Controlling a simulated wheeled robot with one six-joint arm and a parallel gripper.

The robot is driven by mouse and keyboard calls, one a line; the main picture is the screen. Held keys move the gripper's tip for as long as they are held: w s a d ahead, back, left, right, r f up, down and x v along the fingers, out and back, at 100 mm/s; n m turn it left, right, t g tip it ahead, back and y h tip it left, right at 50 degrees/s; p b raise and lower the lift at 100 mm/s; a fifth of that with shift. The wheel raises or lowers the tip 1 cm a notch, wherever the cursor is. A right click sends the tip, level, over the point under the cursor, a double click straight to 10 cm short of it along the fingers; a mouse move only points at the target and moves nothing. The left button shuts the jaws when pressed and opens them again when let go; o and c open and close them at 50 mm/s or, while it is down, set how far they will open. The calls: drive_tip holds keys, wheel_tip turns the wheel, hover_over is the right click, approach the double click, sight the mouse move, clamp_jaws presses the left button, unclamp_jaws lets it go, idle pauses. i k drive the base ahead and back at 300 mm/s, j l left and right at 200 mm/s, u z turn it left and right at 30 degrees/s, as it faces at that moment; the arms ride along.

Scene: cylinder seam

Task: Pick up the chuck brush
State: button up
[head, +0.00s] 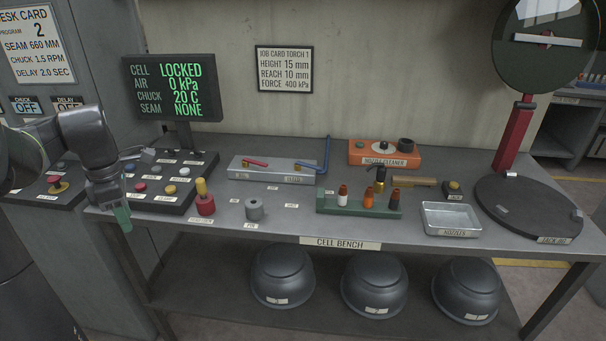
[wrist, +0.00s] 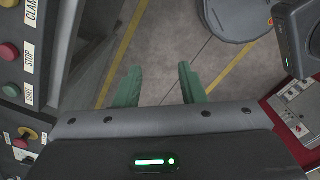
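A brown, wooden-looking bar (head: 411,181) lies flat on the bench behind the right end of the green rack. My gripper (head: 123,222) hangs at the bench's left front corner, far left of the brush. In the wrist view my gripper (wrist: 160,69) has its two green fingers apart, with only floor seen between them. The brush is not visible in the wrist view.
A round dark turntable (head: 523,212) is at right.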

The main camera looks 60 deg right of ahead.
sight(404, 181)
drive_tip(key=k+l+z, duration=0.15)
drive_tip(key=l+z, duration=0.25)
drive_tip(key=l, duration=0.25)
drive_tip(key=l+z, duration=0.35)
drive_tip(key=l, duration=0.25)
drive_tip(key=l+z, duration=0.4)
drive_tip(key=l, duration=0.95)
